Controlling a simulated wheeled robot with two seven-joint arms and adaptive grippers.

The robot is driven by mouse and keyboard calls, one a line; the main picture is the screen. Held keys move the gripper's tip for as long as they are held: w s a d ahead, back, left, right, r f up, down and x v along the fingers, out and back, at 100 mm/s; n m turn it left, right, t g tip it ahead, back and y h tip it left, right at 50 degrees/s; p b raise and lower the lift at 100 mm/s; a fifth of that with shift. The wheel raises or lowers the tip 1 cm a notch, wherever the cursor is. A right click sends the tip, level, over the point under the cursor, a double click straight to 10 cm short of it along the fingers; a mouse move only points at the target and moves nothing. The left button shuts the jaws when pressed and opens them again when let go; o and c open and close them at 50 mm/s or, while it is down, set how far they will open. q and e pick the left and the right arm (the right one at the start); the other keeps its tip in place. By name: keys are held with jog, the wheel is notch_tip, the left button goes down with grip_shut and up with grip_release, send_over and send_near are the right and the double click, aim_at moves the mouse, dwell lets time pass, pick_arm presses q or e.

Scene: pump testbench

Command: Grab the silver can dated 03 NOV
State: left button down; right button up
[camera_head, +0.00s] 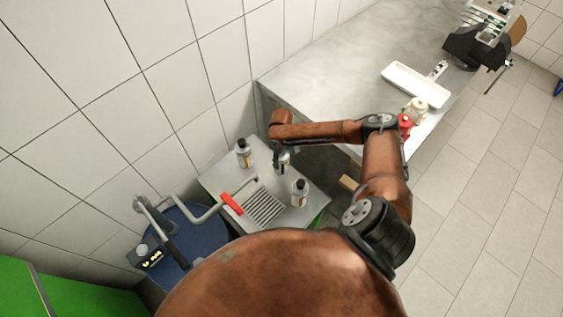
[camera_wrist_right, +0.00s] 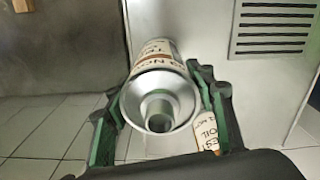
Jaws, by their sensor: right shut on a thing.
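My right gripper (camera_head: 282,162) is over the small metal table and shut on a silver can (camera_wrist_right: 162,100). In the right wrist view the can sits between the green-padded fingers, its open round neck facing the camera. Its label is partly readable and shows "NO", with the rest of the date cut off by the curve. A second silver can (camera_head: 244,152) stands at the table's back left. A third can (camera_head: 300,192) stands at its front right. My left gripper is not in view.
The small table (camera_head: 225,170) has a drain grate (camera_head: 264,206) and a red-handled pipe (camera_head: 231,203). A blue drum (camera_head: 200,240) stands to the left. A long grey workbench (camera_head: 330,75) with a white tray (camera_head: 415,84) lies to the right. The tiled wall is close behind.

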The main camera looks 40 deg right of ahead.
jog(key=c, duration=0.7)
